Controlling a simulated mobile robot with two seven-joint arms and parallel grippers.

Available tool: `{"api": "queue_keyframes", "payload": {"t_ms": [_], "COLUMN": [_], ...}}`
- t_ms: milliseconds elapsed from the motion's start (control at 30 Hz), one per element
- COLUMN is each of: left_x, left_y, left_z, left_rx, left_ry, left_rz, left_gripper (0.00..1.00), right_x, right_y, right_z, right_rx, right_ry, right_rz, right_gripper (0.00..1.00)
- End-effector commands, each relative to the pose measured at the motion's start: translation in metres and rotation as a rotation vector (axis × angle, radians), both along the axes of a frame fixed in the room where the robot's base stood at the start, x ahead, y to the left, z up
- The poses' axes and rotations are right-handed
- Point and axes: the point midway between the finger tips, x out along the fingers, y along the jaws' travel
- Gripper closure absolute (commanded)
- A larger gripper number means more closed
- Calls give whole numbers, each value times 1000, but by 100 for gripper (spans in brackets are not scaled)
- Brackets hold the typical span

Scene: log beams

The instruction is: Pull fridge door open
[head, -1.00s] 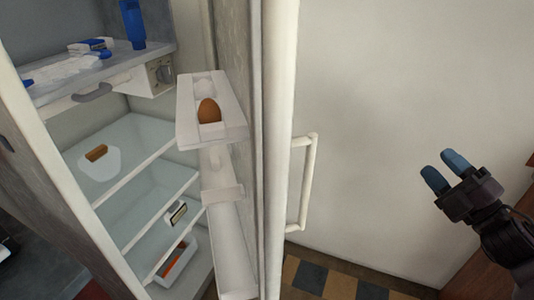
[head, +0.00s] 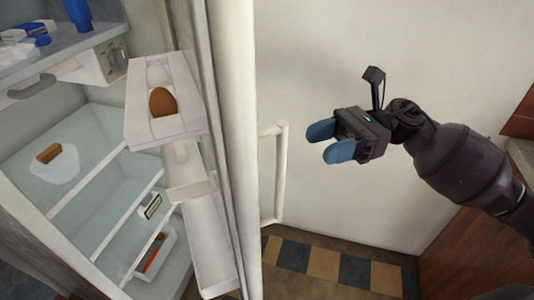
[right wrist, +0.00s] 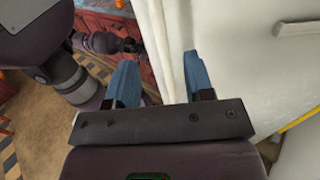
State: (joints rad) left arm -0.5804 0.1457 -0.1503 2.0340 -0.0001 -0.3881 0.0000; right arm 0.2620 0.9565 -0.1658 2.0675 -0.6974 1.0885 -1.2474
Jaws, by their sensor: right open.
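The fridge door (head: 222,110) stands open at the centre of the head view, seen nearly edge-on with its inner shelves facing left. Its white bar handle (head: 282,175) is on the outer side. The fridge interior (head: 75,140) shows at the left with glass shelves. My right gripper (head: 330,140) is open and empty, to the right of the handle and apart from it in the picture. In the right wrist view my gripper's blue fingers (right wrist: 162,80) are spread, with a white panel edge (right wrist: 160,40) showing between them. My left gripper is not in view.
A brown egg (head: 163,101) sits in the door's upper tray (head: 165,138). Blue and white packages (head: 25,32) lie on the fridge's top shelf. A checkered floor strip (head: 325,264) and a wooden cabinet (head: 470,255) are at the lower right.

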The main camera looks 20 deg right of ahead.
Motion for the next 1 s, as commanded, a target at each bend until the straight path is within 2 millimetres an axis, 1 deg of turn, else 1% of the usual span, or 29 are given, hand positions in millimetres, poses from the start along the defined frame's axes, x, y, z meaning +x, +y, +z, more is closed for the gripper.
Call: {"api": "queue_keyframes", "payload": {"t_ms": [167, 400, 600, 800, 1000], "left_x": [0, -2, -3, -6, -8], "left_y": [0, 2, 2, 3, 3], "left_z": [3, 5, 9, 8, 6], "left_rx": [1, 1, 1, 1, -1], "left_ry": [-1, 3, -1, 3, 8], "left_rz": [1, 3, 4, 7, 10], "left_gripper": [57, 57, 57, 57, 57], "right_x": [-3, -6, -8, -9, -9], "right_y": [25, 67, 91, 100, 101], "right_z": [3, 3, 2, 1, 0], "right_rx": [2, 3, 2, 2, 2], "right_ry": [-3, 0, 1, 3, 4], "right_rz": [3, 2, 1, 0, -1], "right_gripper": [52, 52, 52, 52, 52]}}
